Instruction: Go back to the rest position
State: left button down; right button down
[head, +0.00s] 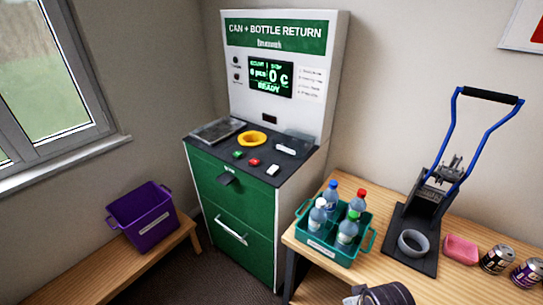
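Neither gripper's fingers show in the head view. A dark, rounded part of one of my arms shows at the bottom edge, in front of the wooden table (300,247); no fingertips are visible on it. The green and white can and bottle return machine (232,210) stands in the middle. Its screen (271,78) reads ready, and its dark top holds a yellow ring (252,138) and small red, green and white buttons.
On the table are a teal crate (325,252) with several capped bottles, a blue-handled can press (430,195), a grey ring (413,242), a pink sponge-like block (460,249) and two cans (497,259). A purple bin (142,217) sits on a bench (120,276) at left.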

jog(key=s+f+g, duration=0.1)
jog(key=s+f, duration=0.2)
jog(key=f, duration=2.9)
jog(key=s+d+f, duration=0.2)
jog(key=s+f, duration=0.7)
jog(key=s, duration=0.2)
jog(key=s+d+f+g, duration=0.1)
jog(key=s+d+f, duration=0.1)
jog(key=s+f, duration=0.8)
jog(key=shift+s, duration=0.7)
